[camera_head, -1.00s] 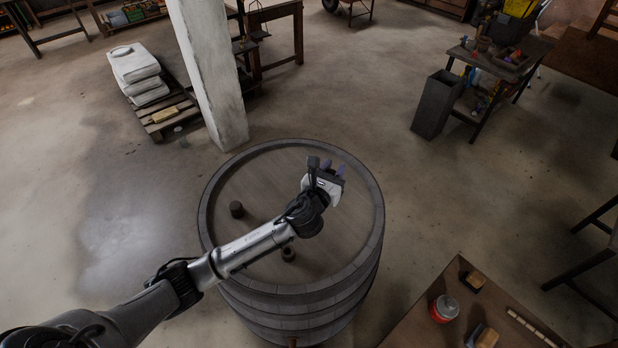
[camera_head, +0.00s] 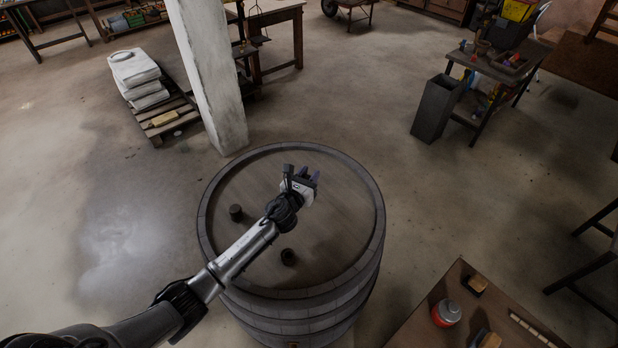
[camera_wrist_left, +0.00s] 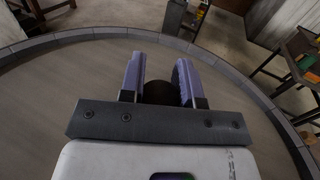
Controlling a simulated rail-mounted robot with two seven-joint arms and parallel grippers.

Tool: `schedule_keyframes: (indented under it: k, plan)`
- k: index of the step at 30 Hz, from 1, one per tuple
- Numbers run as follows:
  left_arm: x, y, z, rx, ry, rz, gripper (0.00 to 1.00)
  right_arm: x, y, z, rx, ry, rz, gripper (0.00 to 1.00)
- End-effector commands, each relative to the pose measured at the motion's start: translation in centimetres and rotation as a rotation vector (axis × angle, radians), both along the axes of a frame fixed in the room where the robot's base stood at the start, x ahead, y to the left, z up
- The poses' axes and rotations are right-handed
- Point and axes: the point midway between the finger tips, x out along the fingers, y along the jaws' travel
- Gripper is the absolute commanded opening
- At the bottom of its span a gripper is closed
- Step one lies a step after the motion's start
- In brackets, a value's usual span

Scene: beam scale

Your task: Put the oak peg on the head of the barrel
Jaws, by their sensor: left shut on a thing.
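The barrel (camera_head: 212,265) stands upright, its round wooden head (camera_head: 335,215) facing up inside a grey rim. My left gripper (camera_head: 308,176) is over the far middle part of the head. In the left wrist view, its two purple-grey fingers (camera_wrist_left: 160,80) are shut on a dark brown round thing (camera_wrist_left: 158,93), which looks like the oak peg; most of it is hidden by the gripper. I cannot tell whether it touches the head. My right gripper is not in view.
Two short dark round pieces stand on the head, one on the left (camera_head: 236,212) and one nearer (camera_head: 288,257), close beside my left arm. A brown table (camera_head: 425,325) with a red-banded jar (camera_head: 445,313) is at the lower right. A white post (camera_head: 212,80) rises behind the barrel.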

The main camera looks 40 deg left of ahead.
Motion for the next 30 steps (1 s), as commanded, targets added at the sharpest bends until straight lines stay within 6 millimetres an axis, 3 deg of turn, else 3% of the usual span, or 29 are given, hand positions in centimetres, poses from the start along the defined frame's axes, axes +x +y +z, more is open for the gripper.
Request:
schedule_keyframes:
  k: [16,17,18,24,30]
  plan:
    - [-0.01,0.01,-1.19,0.001,0.000,0.000,0.08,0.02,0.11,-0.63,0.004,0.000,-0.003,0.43]
    - [-0.01,0.01,-1.07,0.000,0.000,0.000,0.32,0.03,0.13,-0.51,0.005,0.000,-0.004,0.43]
    - [-0.01,0.01,-1.02,0.000,0.000,0.000,0.36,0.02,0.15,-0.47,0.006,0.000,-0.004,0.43]
    - [-0.01,0.00,-1.02,0.000,0.000,0.000,0.55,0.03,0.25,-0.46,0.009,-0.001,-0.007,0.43]
    - [-0.01,0.00,-1.01,0.000,0.000,0.000,0.56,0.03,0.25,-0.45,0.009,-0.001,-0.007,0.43]
